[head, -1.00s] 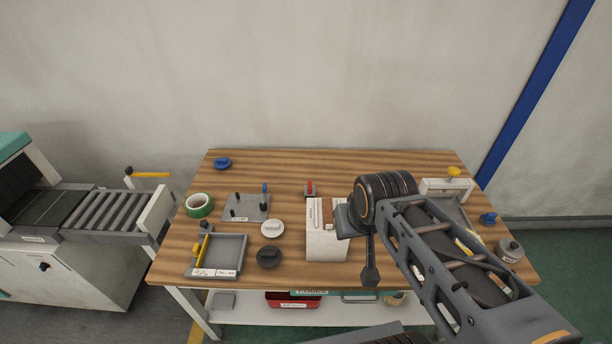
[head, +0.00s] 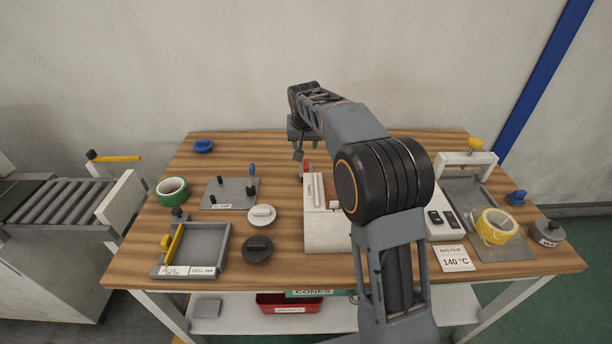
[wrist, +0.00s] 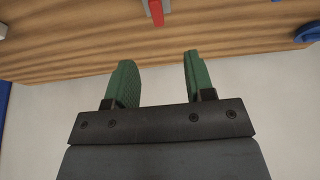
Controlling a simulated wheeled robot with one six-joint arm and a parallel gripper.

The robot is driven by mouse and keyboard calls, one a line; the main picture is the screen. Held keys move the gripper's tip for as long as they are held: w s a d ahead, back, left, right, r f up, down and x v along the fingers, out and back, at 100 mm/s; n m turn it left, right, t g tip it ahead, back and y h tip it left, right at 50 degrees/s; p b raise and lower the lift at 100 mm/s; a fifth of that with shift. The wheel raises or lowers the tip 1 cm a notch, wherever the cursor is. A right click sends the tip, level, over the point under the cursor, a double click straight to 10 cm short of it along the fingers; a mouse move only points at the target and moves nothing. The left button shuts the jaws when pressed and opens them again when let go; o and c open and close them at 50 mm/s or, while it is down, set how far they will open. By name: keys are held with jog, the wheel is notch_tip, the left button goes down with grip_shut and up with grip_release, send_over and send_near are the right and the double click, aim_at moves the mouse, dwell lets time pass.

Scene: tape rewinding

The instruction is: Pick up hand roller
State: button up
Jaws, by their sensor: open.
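A small item with a red handle (head: 305,168) stands near the back middle of the table, behind the white box; it looks like the hand roller, though its roller end is not clear. It also shows as a red bar at the top edge of the wrist view (wrist: 156,10), cut off by the frame. My gripper (wrist: 158,62) is open, with two green fingers apart and nothing between them. It is above the table's back edge, apart from the red handle. In the head view my arm partly hides the gripper.
A white box (head: 325,235) stands at the table's front middle. A plate with pegs (head: 222,197), a grey tray (head: 205,240), green tape (head: 171,190) and two round knobs are left. A yellow tape roll (head: 497,224) and a white-barred frame (head: 466,160) are right. A wall is behind.

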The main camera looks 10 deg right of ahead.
send_near(306, 163)
jog(key=x, duration=0.5)
jog(key=shift+a, duration=0.25)
jog(key=shift+d+x, duration=0.1)
jog(key=shift+x, duration=1.2)
jog(key=shift+d+x, duration=0.15)
jog(key=shift+x, duration=1.15)
jog(key=shift+c, duration=0.3)
grip_shut()
